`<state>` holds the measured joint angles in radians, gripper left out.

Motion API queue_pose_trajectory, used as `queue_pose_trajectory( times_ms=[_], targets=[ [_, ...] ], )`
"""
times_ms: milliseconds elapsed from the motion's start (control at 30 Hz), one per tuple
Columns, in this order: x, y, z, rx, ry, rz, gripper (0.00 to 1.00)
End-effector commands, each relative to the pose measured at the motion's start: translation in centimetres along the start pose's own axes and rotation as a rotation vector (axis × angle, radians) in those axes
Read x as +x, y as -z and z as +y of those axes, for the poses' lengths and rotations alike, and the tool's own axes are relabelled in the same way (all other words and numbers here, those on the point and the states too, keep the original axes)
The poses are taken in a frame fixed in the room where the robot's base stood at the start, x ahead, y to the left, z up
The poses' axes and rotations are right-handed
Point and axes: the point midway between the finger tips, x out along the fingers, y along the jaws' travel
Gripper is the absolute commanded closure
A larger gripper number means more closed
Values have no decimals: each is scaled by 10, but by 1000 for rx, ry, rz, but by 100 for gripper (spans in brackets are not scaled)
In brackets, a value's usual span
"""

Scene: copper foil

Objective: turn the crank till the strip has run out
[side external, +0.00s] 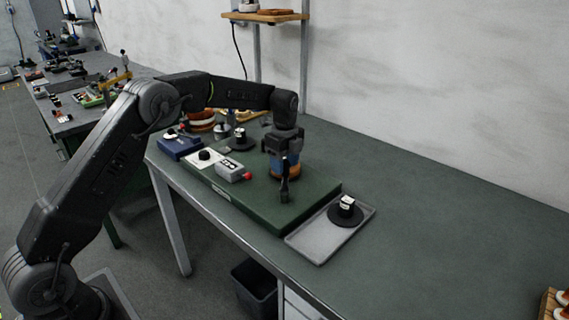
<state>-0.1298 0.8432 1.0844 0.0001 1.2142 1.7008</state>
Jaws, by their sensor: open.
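A dark green board (262,212) lies on the bench with several small devices on it. My gripper (284,192) points down over its right part. It is open, and I see nothing held between its fingers. A blue and orange round body (286,172) stands right behind the fingers and is partly hidden by them; I cannot tell whether they touch. I cannot make out the crank or the copper strip for certain. A grey box (230,167) with a red knob (247,177) sits left of my gripper. A dark reel (240,140) stands farther back.
A grey tray (304,243) at the board's right holds a black disc with a white-topped hub (346,207). A white plate with a black knob (205,155) and a blue box (179,147) stand to the left. The bench right of the tray is mostly clear; a wall runs behind.

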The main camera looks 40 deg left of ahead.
Motion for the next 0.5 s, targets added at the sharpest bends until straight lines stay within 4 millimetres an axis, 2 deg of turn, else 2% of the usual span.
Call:
queue_pose_trajectory(
  times_ms=[500],
  targets=[
    [-51, 0, 0, 0, 3, 0, 49]
  ],
)
